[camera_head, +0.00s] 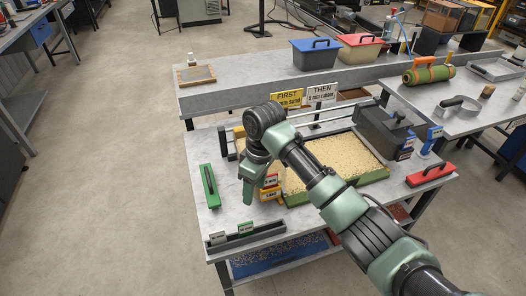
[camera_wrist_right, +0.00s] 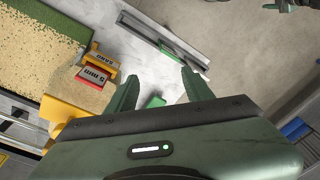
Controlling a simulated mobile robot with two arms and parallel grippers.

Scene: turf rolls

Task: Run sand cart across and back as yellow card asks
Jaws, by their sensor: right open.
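The yellow card (camera_head: 287,98) stands behind the turf table and reads FIRST, with a small line that looks like 5 mm sand. A white card (camera_head: 321,92) beside it reads THEN, apparently 5 mm rubber. The sand cart shows as a yellow body (camera_wrist_right: 72,98) in the right wrist view, with a red 5 mm tag (camera_wrist_right: 95,76) and an orange SAND tag (camera_wrist_right: 103,60). My arm hides most of it in the head view. My right gripper (camera_wrist_right: 158,76) is open and empty, beside the cart's tagged end. My left gripper is out of view.
The sandy turf tray (camera_head: 345,155) fills the table's middle. Bare tabletop shows at left.

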